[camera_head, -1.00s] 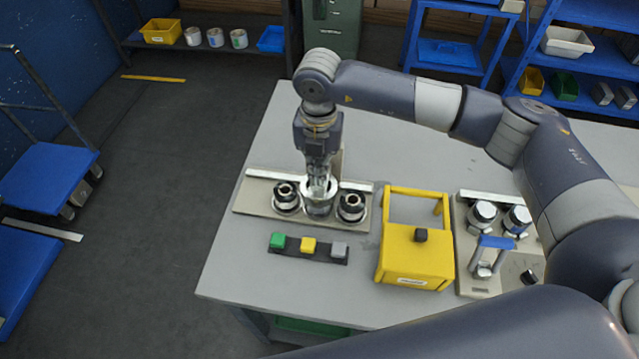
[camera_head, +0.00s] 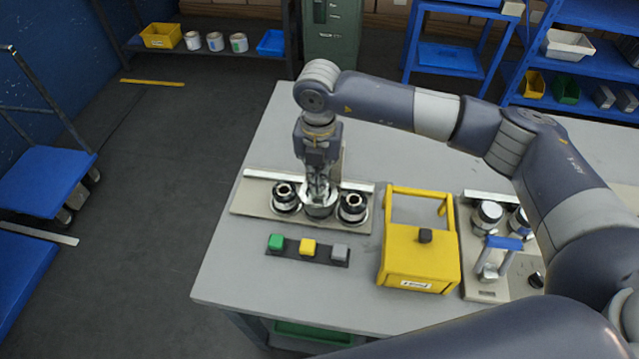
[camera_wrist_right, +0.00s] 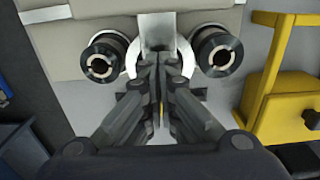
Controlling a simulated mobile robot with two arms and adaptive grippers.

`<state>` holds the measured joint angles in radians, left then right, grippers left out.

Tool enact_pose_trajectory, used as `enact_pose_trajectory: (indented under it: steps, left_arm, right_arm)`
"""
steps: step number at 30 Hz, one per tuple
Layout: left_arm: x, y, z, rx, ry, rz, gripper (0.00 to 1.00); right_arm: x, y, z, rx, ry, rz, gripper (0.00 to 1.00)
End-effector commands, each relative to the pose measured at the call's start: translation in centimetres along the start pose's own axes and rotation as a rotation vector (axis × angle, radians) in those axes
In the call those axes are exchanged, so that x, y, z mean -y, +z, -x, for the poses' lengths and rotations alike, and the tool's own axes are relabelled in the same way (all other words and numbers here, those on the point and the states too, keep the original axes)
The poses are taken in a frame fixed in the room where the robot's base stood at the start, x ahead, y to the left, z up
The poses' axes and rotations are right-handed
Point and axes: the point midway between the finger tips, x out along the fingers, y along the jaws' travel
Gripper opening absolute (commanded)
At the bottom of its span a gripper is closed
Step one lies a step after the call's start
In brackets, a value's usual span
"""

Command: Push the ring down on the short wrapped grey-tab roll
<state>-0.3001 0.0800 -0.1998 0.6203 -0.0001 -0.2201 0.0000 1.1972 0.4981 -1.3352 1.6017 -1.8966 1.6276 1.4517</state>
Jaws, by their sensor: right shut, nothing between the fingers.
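My right gripper (camera_head: 319,197) points straight down over the middle place of the beige plate (camera_head: 245,203), between two black-topped rolls, the left one (camera_head: 285,195) and the right one (camera_head: 352,206). Its fingers are shut and empty. Under the fingertips is a round silver piece (camera_head: 318,211), partly hidden; I cannot tell whether it is the ring or the roll's base. In the right wrist view the shut fingers (camera_wrist_right: 163,62) cover most of this silver round (camera_wrist_right: 187,57). No grey tab can be made out on a roll. My left gripper is out of view.
Green, yellow and grey blocks (camera_head: 308,248) sit on a dark strip in front of the plate. A yellow frame box (camera_head: 418,262) stands to the right, then a second plate with silver-topped pieces and a blue-handled device (camera_head: 497,255). The table's left front is clear.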

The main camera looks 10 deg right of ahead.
Motion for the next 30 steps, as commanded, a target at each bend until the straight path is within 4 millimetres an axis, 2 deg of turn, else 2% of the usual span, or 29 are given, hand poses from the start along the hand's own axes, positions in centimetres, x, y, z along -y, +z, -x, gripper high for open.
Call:
enact_pose_trajectory:
  steps: [14,30]
  left_arm:
    - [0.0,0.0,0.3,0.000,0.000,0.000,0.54]
    - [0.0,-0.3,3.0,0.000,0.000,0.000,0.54]
  right_arm:
    - [0.0,-0.1,0.4,-0.002,-0.002,0.001,0.00]
    - [0.0,0.0,5.2,-0.001,-0.001,0.001,0.00]
